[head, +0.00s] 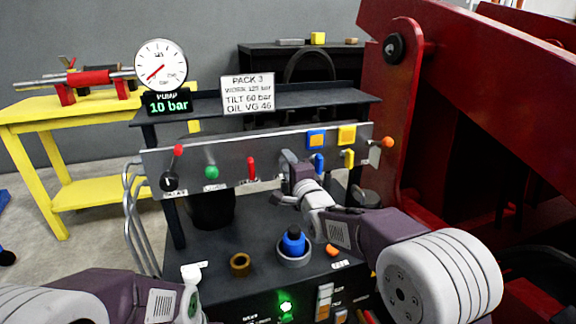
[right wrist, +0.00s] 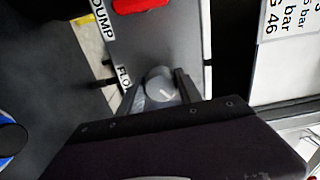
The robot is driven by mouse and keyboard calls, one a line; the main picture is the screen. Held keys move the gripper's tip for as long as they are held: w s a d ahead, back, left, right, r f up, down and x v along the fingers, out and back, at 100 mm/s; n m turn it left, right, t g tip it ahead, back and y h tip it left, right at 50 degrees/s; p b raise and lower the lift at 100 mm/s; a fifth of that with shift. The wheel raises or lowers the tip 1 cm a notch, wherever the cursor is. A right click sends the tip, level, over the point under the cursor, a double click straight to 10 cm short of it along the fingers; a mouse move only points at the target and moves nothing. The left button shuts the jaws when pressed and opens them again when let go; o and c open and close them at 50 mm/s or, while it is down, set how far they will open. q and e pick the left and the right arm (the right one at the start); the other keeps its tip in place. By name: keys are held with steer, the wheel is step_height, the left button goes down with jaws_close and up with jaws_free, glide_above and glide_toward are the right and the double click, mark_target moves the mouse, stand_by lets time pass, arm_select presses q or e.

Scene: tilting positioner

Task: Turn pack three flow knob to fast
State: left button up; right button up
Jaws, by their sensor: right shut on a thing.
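The grey flow knob (right wrist: 160,86) sits on the metal panel (head: 225,160) beside a partly hidden label reading "FLO". In the head view the gripper hides most of the knob. No fast mark can be read. My left arm is at the lower left, its gripper out of sight.
The panel also carries a black knob (head: 169,181), a red-tipped lever (head: 178,151), a green knob (head: 211,172), a red lever (head: 251,168) and blue and yellow levers (head: 349,158). A sign reads "PACK 3" (head: 247,93). A blue-topped part (head: 293,242) stands on the bench below.

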steer(key=m, duration=0.5)
steer(key=shift+m, duration=0.4)
steer(key=shift+f+m, duration=0.1)
steer(key=shift+m, duration=0.2)
steer(key=o, duration=1.4)
steer(key=shift+c, duration=0.2)
steer(key=shift+s, duration=0.1)
steer(key=p+v, duration=0.3)
steer(key=v, duration=0.6)
